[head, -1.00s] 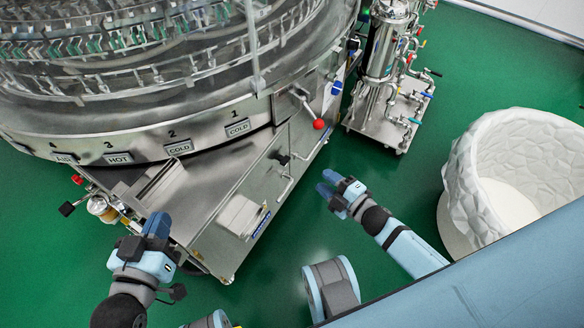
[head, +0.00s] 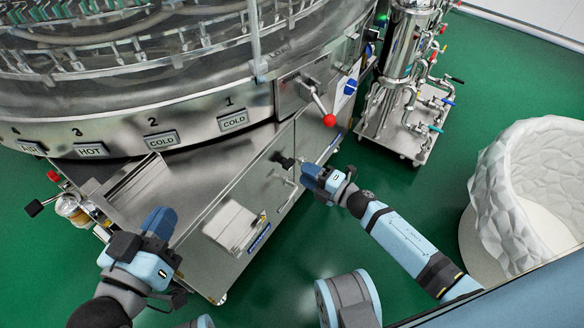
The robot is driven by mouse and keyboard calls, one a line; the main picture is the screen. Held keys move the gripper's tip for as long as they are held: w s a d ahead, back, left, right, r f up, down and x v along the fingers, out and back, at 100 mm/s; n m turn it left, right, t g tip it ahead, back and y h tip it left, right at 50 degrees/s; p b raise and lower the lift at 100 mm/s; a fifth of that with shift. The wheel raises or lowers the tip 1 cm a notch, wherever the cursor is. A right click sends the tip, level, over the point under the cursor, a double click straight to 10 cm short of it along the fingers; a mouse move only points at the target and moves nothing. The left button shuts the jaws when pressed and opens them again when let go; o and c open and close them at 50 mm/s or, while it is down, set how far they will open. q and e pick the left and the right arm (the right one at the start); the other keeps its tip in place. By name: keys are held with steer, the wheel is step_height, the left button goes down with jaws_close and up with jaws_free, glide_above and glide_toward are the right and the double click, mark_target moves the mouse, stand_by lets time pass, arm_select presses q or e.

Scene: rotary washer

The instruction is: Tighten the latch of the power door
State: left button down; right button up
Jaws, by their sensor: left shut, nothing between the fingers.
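The power door is the slanted metal front panel (head: 238,190) of the round washer. A black latch knob (head: 285,162) sticks out near its upper right edge, beside a thin metal handle (head: 290,182). My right gripper (head: 311,176) is just right of the latch and handle, with its blue fingertips pointing toward them. I cannot tell whether it touches the handle, nor how far apart its fingers are. My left gripper (head: 158,221) is shut and empty, in front of the lower left part of the washer's front.
A lever with a red ball (head: 329,120) sits above the latch. A steel filter unit with pipes (head: 405,80) stands at the upper right. A large white textured tub (head: 500,195) is at the right. Green floor (head: 270,270) is open in front of the panel.

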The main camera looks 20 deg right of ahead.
mark_target(292, 166)
steer(key=shift+b+x, duration=0.55)
steer(key=shift+x, duration=2.25)
jaws_close()
